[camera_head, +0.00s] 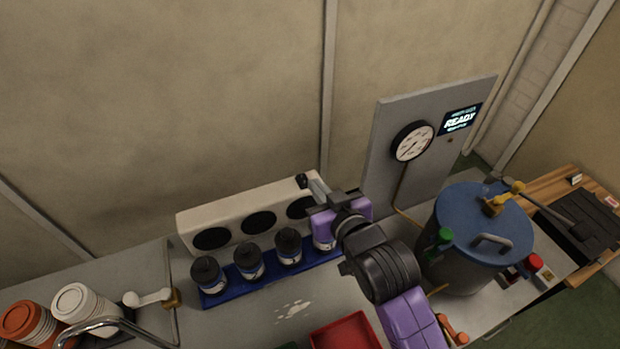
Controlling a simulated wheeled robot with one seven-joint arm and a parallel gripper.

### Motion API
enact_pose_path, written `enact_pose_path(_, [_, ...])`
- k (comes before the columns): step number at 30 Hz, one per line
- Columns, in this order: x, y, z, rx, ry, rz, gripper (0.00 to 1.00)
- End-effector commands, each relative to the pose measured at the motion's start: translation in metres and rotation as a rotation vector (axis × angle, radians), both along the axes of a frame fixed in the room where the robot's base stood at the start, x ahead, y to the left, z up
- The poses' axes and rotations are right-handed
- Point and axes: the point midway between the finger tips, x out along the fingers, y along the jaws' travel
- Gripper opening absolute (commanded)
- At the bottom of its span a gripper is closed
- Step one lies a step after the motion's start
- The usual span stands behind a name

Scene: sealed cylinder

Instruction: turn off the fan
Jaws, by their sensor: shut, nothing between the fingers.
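A long beige box (228,215) with a row of dark round openings stands against the back wall; it looks like the fan unit. I cannot tell whether it is running, and its right end is behind my arm. My gripper (309,186) is shut and empty at the box's upper right end, its tips over or near the top edge. I cannot tell whether it touches the box. A small dark piece at the tips may be a fingertip or a switch.
Several black-lidded jars (249,261) stand on a blue tray (215,298) before the box. A blue-lidded drum (465,245) with valves stands right, below a gauge panel (386,140) reading READY. A red tray (345,333), white-lidded container (75,300) and faucet (105,322) are in front.

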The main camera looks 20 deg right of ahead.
Motion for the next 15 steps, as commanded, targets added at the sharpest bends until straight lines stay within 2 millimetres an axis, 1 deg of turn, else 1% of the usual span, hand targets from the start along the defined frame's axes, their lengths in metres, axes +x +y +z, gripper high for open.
enact_pose_path(1, [-0.011, 0.0, -0.002, 0.0, 0.001, 0.0, 0.0])
enact_pose_path(3, [-0.022, 0.0, -0.001, 0.0, 0.001, 0.0, 0.0])
enact_pose_path(6, [-0.035, 0.0, 0.001, 0.0, 0.001, 0.0, 0.0])
enact_pose_path(10, [-0.043, 0.0, 0.003, 0.0, 0.0, 0.0, 0.0])
enact_pose_path(15, [-0.046, 0.0, 0.004, 0.0, 0.0, 0.0, 0.0])
